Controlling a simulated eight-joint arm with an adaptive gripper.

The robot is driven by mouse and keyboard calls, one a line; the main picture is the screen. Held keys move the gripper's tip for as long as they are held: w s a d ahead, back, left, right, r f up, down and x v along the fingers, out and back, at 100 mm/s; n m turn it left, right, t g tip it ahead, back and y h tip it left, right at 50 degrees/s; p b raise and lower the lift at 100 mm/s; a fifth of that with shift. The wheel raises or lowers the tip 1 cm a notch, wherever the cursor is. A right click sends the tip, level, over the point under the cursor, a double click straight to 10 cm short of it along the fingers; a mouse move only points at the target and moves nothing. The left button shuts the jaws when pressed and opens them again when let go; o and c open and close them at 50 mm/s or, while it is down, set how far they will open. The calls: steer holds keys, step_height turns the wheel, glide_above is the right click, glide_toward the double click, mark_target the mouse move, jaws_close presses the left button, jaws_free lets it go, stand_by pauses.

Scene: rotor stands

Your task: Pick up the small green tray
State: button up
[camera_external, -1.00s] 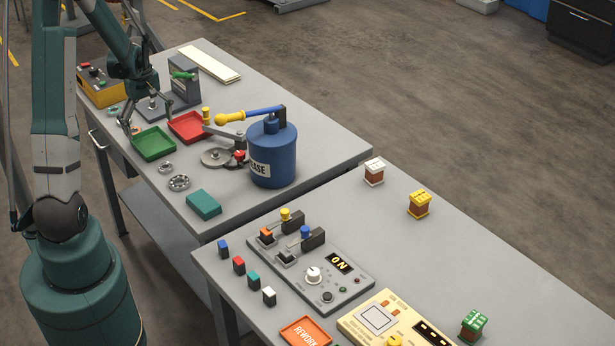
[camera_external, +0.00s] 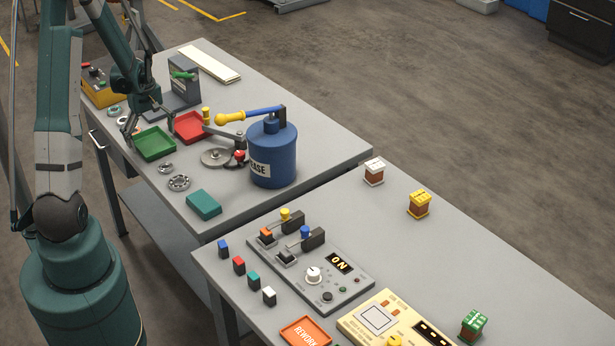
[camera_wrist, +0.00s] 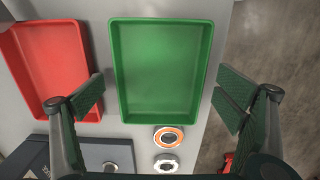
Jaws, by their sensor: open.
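The small green tray (camera_external: 154,144) lies flat on the far table, empty, near its left edge. In the wrist view the green tray (camera_wrist: 162,70) fills the upper middle. My gripper (camera_external: 150,122) is over the tray's far side in the external view. In the wrist view my gripper (camera_wrist: 160,98) is open, one finger on each side of the tray, with nothing between them but the tray below. The left finger lies over the gap and the red tray's edge. The right finger is beyond the tray's right rim. I cannot tell the exact height above the tray.
A red tray (camera_external: 193,127) sits close beside the green one. Metal rings (camera_wrist: 168,137) lie near the tray's end. A grey press-like fixture (camera_external: 184,82) and a blue grease can (camera_external: 273,153) stand nearby. The table edge is close on the tray's other side.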

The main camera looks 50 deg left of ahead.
mark_target(169, 149)
steer(key=shift+c, duration=0.5)
steer(key=c, duration=0.9)
steer(key=shift+r, duration=0.1)
steer(key=shift+r, duration=4.95)
